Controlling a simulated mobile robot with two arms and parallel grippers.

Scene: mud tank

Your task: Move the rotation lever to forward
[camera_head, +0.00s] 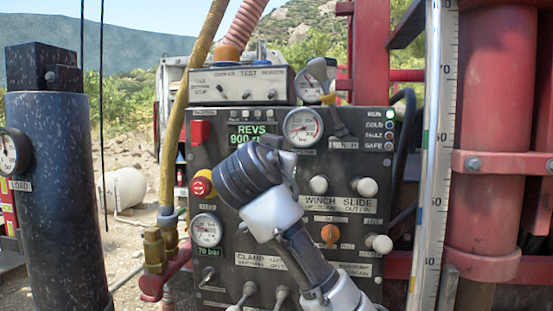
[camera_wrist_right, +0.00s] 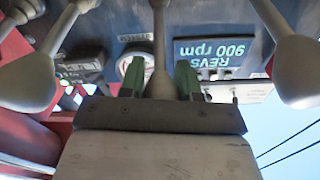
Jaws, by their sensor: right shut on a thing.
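My right arm reaches up from the lower right in the head view, its dark wrist (camera_head: 245,175) in front of the control panel (camera_head: 335,155). The wrist hides the gripper and the lever there. In the right wrist view, my right gripper (camera_wrist_right: 160,80) has its two green fingers on either side of a grey lever (camera_wrist_right: 158,48) and is shut on it. This appears to be the rotation lever, but its label is hidden, so I cannot read its position. The picture there is upside down. My left gripper is not in view.
Other grey levers stand close on both sides of the held one, one at left (camera_wrist_right: 30,80) and one at right (camera_wrist_right: 287,75). The REVS display (camera_head: 253,134) reads about 900. A red emergency button (camera_head: 202,184) and a hose (camera_head: 185,100) are left of my wrist.

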